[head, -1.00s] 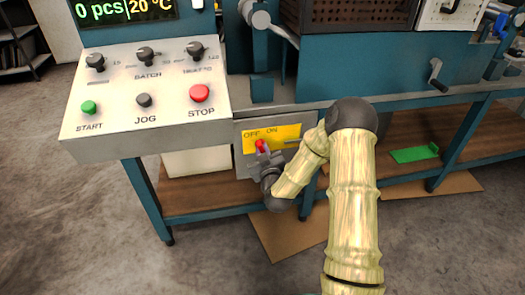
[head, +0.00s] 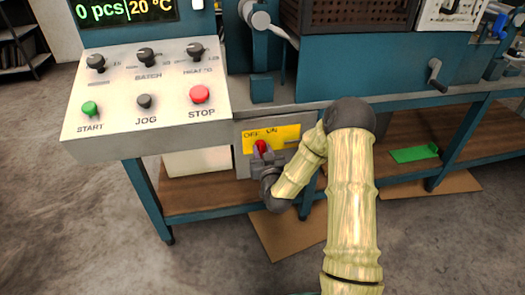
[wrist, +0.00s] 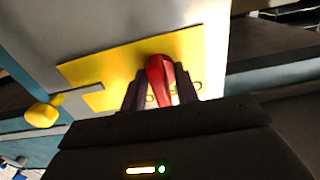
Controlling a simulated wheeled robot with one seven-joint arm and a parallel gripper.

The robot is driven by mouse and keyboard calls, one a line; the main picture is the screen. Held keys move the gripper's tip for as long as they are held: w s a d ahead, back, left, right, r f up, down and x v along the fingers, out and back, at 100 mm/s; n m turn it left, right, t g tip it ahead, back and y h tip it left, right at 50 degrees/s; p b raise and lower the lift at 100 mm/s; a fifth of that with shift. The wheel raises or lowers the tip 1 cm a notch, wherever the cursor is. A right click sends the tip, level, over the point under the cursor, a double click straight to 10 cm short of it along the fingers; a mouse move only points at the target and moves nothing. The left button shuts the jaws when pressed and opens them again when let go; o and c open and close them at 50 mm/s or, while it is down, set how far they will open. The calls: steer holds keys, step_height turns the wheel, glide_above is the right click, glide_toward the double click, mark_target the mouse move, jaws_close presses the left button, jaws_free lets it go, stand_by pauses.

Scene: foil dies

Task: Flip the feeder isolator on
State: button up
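The feeder isolator is a red handle (head: 261,146) on a yellow plate (head: 285,138) marked OFF and ON, set in a grey panel under the console. The handle stands by the OFF side of the plate. My gripper (head: 264,152) is at the handle, with its fingers partly covering it. In the wrist view the red handle (wrist: 160,78) stands between the two dark fingers of my gripper (wrist: 161,90). A sliver of yellow plate (wrist: 108,68) shows between the left finger and the handle, so the fingers look open around it. Contact on the right side is unclear.
A teal post (head: 262,90) and the machine body overhang the panel. A green piece (head: 414,154) lies on the lower shelf.

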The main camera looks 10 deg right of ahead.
steer(key=shift+o, duration=0.3)
steer(key=s+p, duration=1)
steer(key=s, duration=0.7)
steer(key=shift+s, duration=0.15)
stand_by(0.5)
stand_by(0.6)
